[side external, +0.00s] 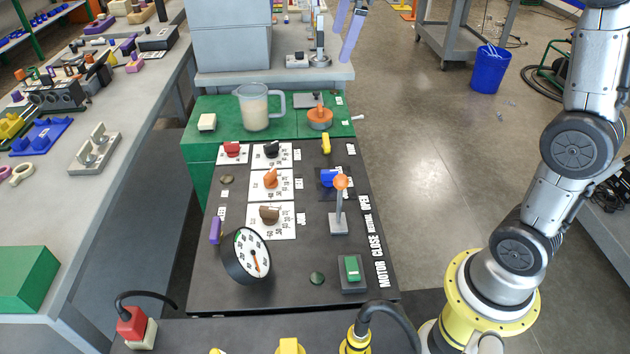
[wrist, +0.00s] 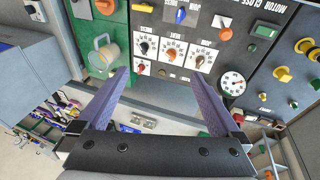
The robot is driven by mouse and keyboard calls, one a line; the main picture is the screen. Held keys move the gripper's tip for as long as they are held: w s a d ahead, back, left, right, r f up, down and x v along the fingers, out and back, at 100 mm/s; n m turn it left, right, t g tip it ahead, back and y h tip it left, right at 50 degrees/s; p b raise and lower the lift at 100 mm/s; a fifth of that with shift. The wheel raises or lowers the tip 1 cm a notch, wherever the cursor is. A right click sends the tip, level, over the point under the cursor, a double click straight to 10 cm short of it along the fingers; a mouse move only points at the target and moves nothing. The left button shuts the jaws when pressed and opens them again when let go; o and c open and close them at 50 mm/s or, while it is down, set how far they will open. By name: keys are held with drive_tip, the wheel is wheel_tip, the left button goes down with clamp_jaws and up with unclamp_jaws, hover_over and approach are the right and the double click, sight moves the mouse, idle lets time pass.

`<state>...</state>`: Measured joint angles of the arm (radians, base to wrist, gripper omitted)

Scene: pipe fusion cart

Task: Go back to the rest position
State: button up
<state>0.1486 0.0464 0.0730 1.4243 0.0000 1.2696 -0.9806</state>
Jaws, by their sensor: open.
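My gripper (side external: 343,42) hangs at the top of the side external view, its two purple fingers spread apart. It is high above the back of the cart, near the far edge of the green surface. In the wrist view my gripper (wrist: 163,76) is open with nothing between the fingers. The black control panel (side external: 300,285) lies in front of and below it in the side external view, and it fills much of the top of the wrist view (wrist: 255,52). No part of the gripper touches anything that I can see.
The panel carries knobs, an orange-topped lever (side external: 339,205) and a round gauge (side external: 246,255). A clear pitcher (side external: 255,108) and an orange-topped part (side external: 320,117) stand on the green surface (side external: 215,150). A cluttered bench (side external: 110,170) runs along the left. A blue bucket (side external: 490,68) stands on open floor.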

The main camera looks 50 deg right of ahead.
drive_tip(key=s+a+f+m+t, duration=0.1)
drive_tip(key=s+a+f+m, duration=0.15)
drive_tip(key=s, duration=0.75)
drive_tip(key=s+a+f+m+t, duration=0.1)
drive_tip(key=s+a+m, duration=0.15)
drive_tip(key=s, duration=0.75)
drive_tip(key=s+a+f+m, duration=0.1)
drive_tip(key=s+f+m, duration=0.3)
drive_tip(key=f, duration=0.4)
drive_tip(key=shift+s+f+m+y, duration=0.3)
drive_tip(key=shift+s, duration=0.25)
drive_tip(key=shift+a, duration=0.1)
